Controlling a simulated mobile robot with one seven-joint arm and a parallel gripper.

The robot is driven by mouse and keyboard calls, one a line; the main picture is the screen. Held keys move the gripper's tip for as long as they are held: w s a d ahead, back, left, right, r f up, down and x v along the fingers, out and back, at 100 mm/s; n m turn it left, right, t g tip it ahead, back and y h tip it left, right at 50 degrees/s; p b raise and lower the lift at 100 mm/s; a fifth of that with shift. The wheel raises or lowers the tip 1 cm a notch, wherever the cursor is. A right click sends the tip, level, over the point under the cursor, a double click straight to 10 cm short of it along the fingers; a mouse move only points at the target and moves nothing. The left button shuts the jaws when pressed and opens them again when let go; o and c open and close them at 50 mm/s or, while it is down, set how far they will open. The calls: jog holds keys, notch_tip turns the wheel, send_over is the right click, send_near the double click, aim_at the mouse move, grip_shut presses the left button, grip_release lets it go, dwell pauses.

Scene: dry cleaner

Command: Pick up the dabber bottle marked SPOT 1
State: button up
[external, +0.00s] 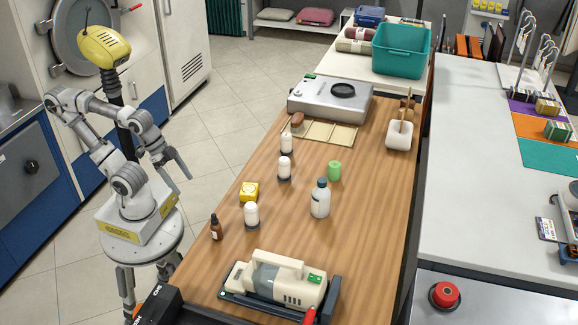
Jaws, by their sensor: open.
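Three small white bottles with dark bases stand upright on the wooden table (375,205): one at the back (286,143), one in the middle (284,169) and one nearer the front (252,216). They look like dabber bottles, but their markings are too small to read, so I cannot tell which is SPOT 1. My gripper (183,181) is open and empty, hanging off the left side of the table and apart from all the bottles.
A steamer-like machine (275,281) sits in front; a metal unit (330,98) stands behind. The table's right side is mostly clear.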

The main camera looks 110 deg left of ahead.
jog(key=w+d+r+n+g+h+p, duration=0.1)
jog(key=w+d+n+h+p, duration=0.1)
jog(key=d+n+h+p, duration=0.3)
jog(key=w+d+r+n+g+h+p, duration=0.1)
jog(key=w+n+g+h+p, duration=0.2)
jog(key=n, duration=0.5)
jog(key=n+t+p, duration=0.4)
jog(key=n+t, duration=0.5)
jog(key=n, duration=0.6)
send_near(255, 218)
jog(key=x, duration=0.4)
jog(key=shift+d+f, duration=0.25)
jog(key=shift+f, duration=0.15)
jog(key=shift+r+b+x, duration=0.2)
jog(key=shift+b+x, duration=0.65)
jog(key=shift+x, duration=2.2)
jog(key=shift+w+a, duration=0.1)
jog(key=shift+w, duration=0.05)
jog(key=shift+c, duration=0.2)
